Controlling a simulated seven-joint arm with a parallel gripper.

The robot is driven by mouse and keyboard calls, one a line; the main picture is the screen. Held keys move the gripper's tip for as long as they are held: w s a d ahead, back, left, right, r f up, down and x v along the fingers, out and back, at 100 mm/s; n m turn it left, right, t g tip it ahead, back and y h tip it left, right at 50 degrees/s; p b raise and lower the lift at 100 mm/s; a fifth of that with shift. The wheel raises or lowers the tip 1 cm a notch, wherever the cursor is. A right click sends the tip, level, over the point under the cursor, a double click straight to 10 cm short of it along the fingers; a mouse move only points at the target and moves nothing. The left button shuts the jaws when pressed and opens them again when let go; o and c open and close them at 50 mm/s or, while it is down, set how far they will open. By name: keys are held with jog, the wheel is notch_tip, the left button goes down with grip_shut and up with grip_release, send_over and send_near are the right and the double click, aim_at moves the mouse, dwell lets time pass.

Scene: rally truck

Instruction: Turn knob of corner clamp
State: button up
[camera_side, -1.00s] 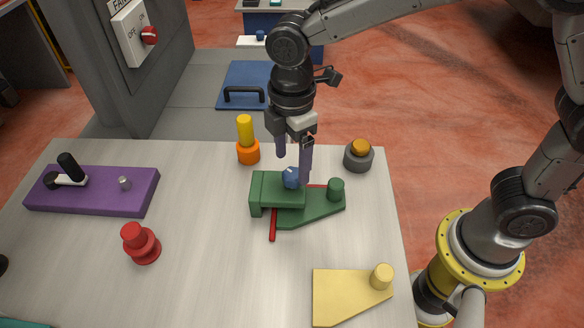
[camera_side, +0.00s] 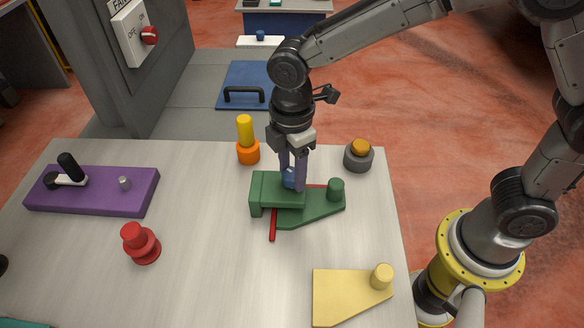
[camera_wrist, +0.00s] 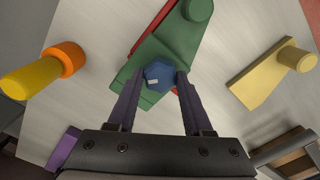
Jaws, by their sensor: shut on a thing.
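The green corner clamp (camera_side: 262,192) lies on the light table, with a red bar (camera_side: 272,226) showing beside and under it. Its blue knob (camera_side: 290,178) sits on top and is partly hidden by the fingers. The knob shows as a faceted blue shape with a small pale mark in the wrist view (camera_wrist: 158,74). My gripper (camera_side: 293,182) comes down from above and is shut on the blue knob. In the wrist view the two dark fingers of my gripper (camera_wrist: 157,84) touch opposite sides of the knob.
An orange and yellow post (camera_side: 248,150) stands behind the clamp, and a grey and orange button (camera_side: 358,155) is to its right. A yellow plate (camera_side: 345,298) lies at front right. A red knob piece (camera_side: 140,243) and a purple plate (camera_side: 100,200) are to the left.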

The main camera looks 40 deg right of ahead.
grip_shut()
jog(key=m, duration=0.4)
jog(key=shift+r+m, duration=0.1)
jog(key=shift+m, duration=0.3)
jog(key=m, duration=0.5)
jog(key=shift+w+m, duration=0.1)
jog(key=shift+m, duration=0.3)
jog(key=shift+r, duration=0.15)
jog(key=o, duration=0.8)
grip_release()
jog(key=o, duration=0.3)
